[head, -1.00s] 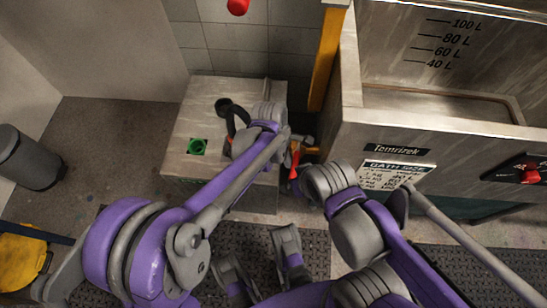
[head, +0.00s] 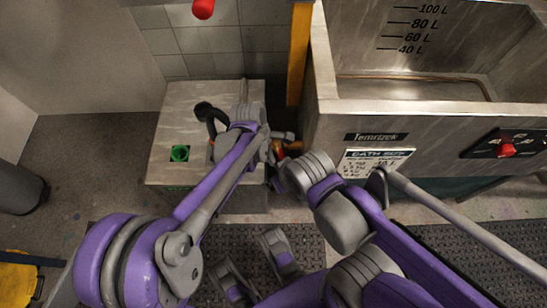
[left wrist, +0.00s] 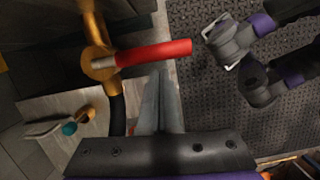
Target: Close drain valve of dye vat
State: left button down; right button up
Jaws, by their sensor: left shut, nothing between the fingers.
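The steel dye vat (head: 330,125) stands at the right in the head view. The drain valve shows in the left wrist view as a brass body (left wrist: 100,64) with a red lever handle (left wrist: 155,52). The handle sticks out to the right, across the line of the brass pipe. My left gripper (left wrist: 158,76) is shut and empty, its tips just below the handle; I cannot tell whether they touch it. In the head view my left arm and wrist hide most of the valve and the gripper's fingers. My right arm reaches toward the vat's front, its fingers unseen.
A low steel box (head: 182,115) with a green-ringed opening stands left of the vat. A black hose (left wrist: 117,112) runs by the valve. A yellow post (head: 298,60) rises behind. A red control knob (head: 506,150) sits on the vat's front. A dark mat (head: 470,255) lies on the floor.

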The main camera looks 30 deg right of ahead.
pick_arm(q)
jog(key=w+a+r+p, duration=0.2)
jog(key=w+a+r, duration=0.1)
jog(key=r, duration=0.7)
jog(key=shift+a+r, duration=0.25)
jog(key=shift+a, duration=0.5)
pick_arm(e)
jog(key=r, duration=0.3)
jog(key=shift+s+r, duration=0.1)
jog(key=shift+s, duration=0.1)
